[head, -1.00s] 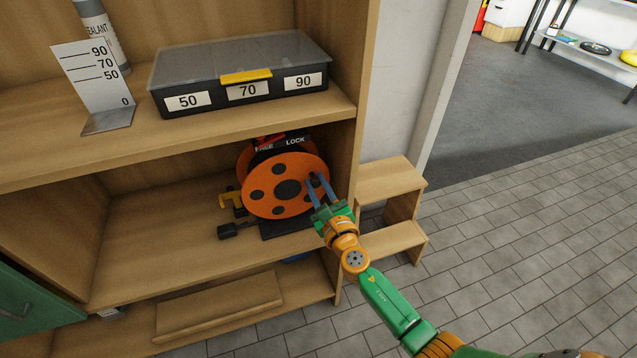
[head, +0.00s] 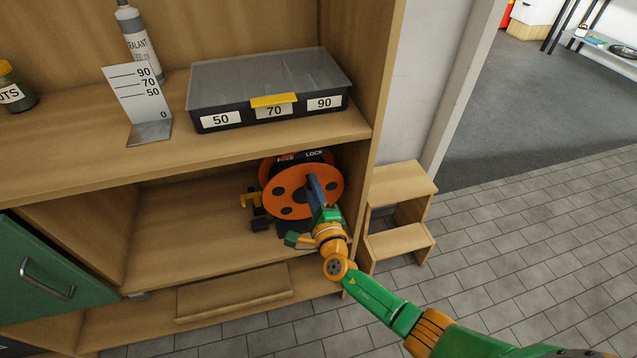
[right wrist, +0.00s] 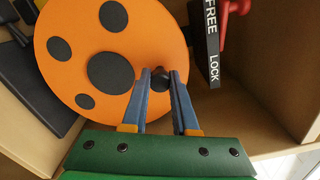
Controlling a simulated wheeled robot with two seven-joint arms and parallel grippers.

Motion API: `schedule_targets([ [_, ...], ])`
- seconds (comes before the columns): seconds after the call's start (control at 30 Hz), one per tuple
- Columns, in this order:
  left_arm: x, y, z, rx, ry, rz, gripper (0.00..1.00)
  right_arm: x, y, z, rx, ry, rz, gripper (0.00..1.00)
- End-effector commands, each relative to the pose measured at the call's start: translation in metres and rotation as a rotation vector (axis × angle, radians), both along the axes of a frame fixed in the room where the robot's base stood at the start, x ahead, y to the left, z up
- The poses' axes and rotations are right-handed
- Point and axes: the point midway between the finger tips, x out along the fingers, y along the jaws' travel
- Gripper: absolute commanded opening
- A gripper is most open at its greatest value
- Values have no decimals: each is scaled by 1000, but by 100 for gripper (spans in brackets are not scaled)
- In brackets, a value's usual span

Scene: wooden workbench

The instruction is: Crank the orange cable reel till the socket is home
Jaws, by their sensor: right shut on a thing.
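The orange cable reel (head: 292,207) stands on the middle shelf at its right end. It also shows in the right wrist view (right wrist: 75,75), with a dark hub and dark round spots on its face. My right gripper (head: 311,180) is in front of the reel, its blue fingers shut on the small dark crank knob (right wrist: 160,80) near the disc's edge. A black block (head: 261,225), seemingly the socket, lies low at the reel's left, close to its base. A FREE/LOCK plate (head: 314,155) is above the reel, with a red lever (right wrist: 238,8) by FREE. My left gripper is out of view.
The shelf board above the reel holds a lidded case (head: 270,85), a marked gauge plate (head: 140,100) and a sealant bottle (head: 138,42). The cabinet's right side wall is close to the reel. A wooden step stool (head: 402,180) stands right of it.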

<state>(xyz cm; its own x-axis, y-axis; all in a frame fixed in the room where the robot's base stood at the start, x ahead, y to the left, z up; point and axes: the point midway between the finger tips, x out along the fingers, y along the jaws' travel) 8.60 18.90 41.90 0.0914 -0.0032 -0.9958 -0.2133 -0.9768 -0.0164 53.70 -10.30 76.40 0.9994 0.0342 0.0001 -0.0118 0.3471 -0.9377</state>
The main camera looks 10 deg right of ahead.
Motion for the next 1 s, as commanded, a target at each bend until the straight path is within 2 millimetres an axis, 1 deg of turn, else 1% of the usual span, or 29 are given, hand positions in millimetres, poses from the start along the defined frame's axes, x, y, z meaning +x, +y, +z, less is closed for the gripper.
schedule_targets([
  [0.03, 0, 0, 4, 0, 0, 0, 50, 0, 3, 3, -25, -2, 1, 0],
  [0.2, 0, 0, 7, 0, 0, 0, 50, 0, 8, 2, -105, -5, 0, 0],
  [0.4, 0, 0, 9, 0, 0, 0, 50, 0, 12, 1, -156, -6, 2, 0],
  [0.93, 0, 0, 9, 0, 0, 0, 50, 0, 13, 1, -174, -7, 2, 0],
  [0.97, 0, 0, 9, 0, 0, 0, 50, 0, 13, 1, -174, -6, 1, 35],
  [1.0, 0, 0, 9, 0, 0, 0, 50, 0, 13, 1, -174, -6, 1, 46],
])
